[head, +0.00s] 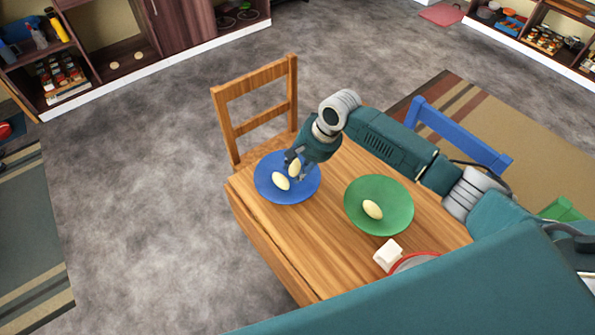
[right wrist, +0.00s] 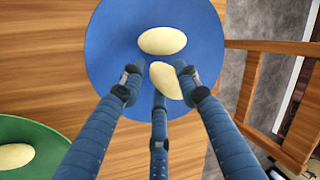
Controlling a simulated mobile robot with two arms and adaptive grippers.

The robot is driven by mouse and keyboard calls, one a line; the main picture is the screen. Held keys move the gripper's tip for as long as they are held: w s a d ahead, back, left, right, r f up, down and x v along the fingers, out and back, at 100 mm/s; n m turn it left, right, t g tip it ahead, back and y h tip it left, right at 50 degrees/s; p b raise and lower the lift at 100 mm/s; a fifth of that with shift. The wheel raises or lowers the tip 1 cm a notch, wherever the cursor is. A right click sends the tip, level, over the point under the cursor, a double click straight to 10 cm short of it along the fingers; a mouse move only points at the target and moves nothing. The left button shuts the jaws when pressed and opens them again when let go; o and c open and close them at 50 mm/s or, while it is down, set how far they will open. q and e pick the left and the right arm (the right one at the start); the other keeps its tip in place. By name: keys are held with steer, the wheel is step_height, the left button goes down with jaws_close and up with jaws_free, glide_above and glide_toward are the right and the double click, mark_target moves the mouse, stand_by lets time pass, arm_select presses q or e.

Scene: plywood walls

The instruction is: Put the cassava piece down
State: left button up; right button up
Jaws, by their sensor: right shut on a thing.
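My right gripper (head: 299,168) is over the blue plate (head: 265,188) on the wooden table. It is shut on a pale yellow cassava piece (head: 295,167), which shows between the fingers in the right wrist view (right wrist: 165,80). I cannot tell whether the held piece touches the plate. Another pale piece (head: 281,181) lies on the blue plate beside it, and also shows in the right wrist view (right wrist: 162,41). A third pale piece (head: 372,209) lies on the green plate (head: 392,190). My left gripper is not in view.
A white block (head: 388,254) and a red-rimmed round item (head: 412,261), partly hidden, are near the table's right front. A wooden chair (head: 256,88) stands behind the blue plate, and a blue chair (head: 455,135) is at the right. Bare table (head: 300,238) lies in front of the plates.

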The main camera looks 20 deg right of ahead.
step_height(320, 180, down, 2)
steer(key=shift+f, duration=0.1)
steer(key=shift+s+f, duration=0.45)
steer(key=shift+f, duration=0.15)
steer(key=o, duration=1)
steer(key=shift+f, duration=0.1)
steer(key=shift+c, duration=0.2)
steer(key=shift+o, duration=0.9)
steer(key=shift+w+f, duration=0.1)
steer(key=shift+f, duration=0.05)
steer(key=shift+w+d+r, duration=0.1)
steer(key=shift+w+r, duration=0.1)
steer(key=shift+w, duration=0.05)
